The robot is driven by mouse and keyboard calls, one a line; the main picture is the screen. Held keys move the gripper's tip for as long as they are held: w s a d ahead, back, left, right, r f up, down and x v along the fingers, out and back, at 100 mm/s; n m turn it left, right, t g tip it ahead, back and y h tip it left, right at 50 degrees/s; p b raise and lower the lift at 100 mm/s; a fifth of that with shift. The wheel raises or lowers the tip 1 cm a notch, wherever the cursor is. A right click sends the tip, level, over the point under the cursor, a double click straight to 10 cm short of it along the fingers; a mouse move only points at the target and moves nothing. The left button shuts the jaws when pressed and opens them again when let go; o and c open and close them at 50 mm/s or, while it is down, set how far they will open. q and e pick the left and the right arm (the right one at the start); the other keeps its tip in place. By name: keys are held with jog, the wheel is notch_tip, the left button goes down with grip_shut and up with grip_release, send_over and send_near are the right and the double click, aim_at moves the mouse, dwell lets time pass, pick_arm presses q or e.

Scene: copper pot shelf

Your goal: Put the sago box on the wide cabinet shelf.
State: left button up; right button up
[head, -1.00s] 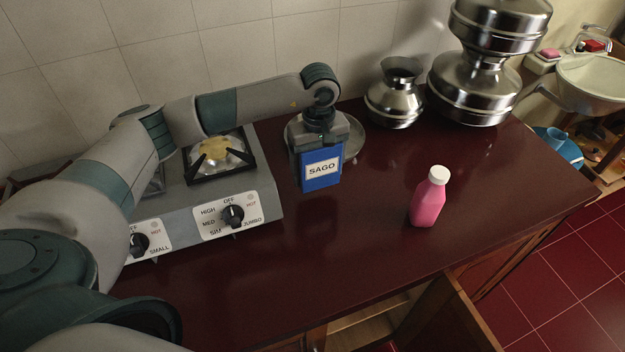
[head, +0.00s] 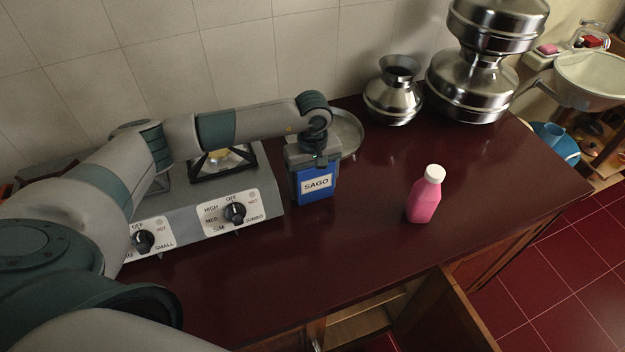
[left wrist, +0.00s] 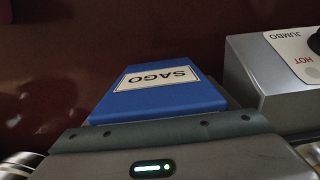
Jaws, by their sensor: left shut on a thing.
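The sago box (head: 316,190) is blue with a white SAGO label and stands upright at the counter's middle, just right of the stove. My left gripper (head: 313,160) is shut on its upper part from above. I cannot tell whether the box's bottom touches the counter. In the left wrist view the box (left wrist: 160,95) shows upside down beyond the gripper body. A wooden cabinet shelf (head: 358,326) shows partly through an opening below the counter's front edge; most of it is hidden. My right gripper is not in view.
A stove (head: 190,216) stands left of the box. A pink bottle (head: 424,200) stands to the right on the dark red counter (head: 360,240). Steel pots (head: 393,95) and a round metal plate or lid (head: 349,128) are behind. An open cabinet door (head: 440,318) juts out in front.

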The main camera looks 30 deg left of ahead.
pick_arm(q)
jog(key=shift+f+b, duration=0.15)
jog(key=shift+b, duration=0.15)
jog(key=o, duration=1.5)
jog(key=shift+r, duration=0.25)
jog(key=shift+r, duration=0.35)
notch_tip(320, 180, up, 10)
jog(key=b, duration=0.4)
jog(key=shift+r, duration=0.1)
jog(key=shift+r+b, duration=0.3)
jog(key=shift+r, duration=0.15)
